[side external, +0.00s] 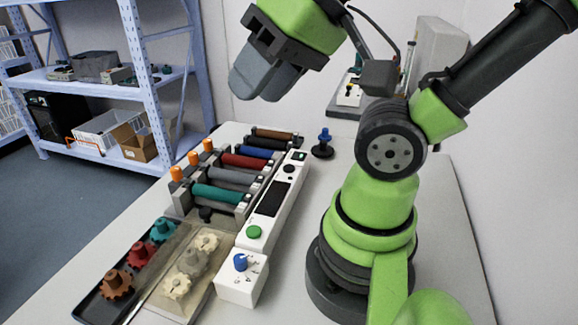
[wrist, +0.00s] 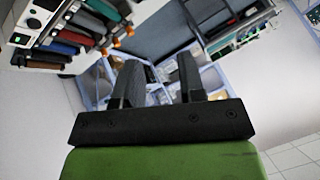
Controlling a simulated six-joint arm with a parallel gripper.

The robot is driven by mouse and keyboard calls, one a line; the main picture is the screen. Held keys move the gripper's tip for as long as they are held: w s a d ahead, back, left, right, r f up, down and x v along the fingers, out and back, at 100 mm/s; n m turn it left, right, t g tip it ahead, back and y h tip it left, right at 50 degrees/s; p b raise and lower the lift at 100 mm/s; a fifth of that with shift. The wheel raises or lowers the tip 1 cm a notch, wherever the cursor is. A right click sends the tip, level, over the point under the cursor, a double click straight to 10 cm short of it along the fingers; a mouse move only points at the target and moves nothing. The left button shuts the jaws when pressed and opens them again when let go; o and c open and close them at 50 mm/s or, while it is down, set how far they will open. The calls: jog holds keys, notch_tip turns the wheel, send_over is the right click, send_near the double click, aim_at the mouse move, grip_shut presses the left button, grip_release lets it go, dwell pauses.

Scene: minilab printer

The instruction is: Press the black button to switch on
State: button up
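The printer's long white control panel (side external: 264,222) stands on the table in the side view. A small round black button (side external: 290,168) sits near its far end, beside a small green-lit switch (side external: 298,155). A dark screen and a large green button (side external: 254,232) are nearer the front. In the wrist view, the panel's end shows at the upper left, with the black button (wrist: 33,23) on it. My gripper (side external: 262,82) is high above the table, behind and above the printer, touching nothing. In the wrist view its two fingers (wrist: 159,82) are apart with nothing between them.
Coloured rollers (side external: 240,162) with orange knobs lie left of the panel. A white box with a blue knob (side external: 240,262) and trays of gears (side external: 140,254) are in front. A blue-topped black piece (side external: 323,146) stands right of the panel. Shelves (side external: 140,85) are at the back left.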

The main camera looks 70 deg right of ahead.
grip_shut()
dwell(1.5)
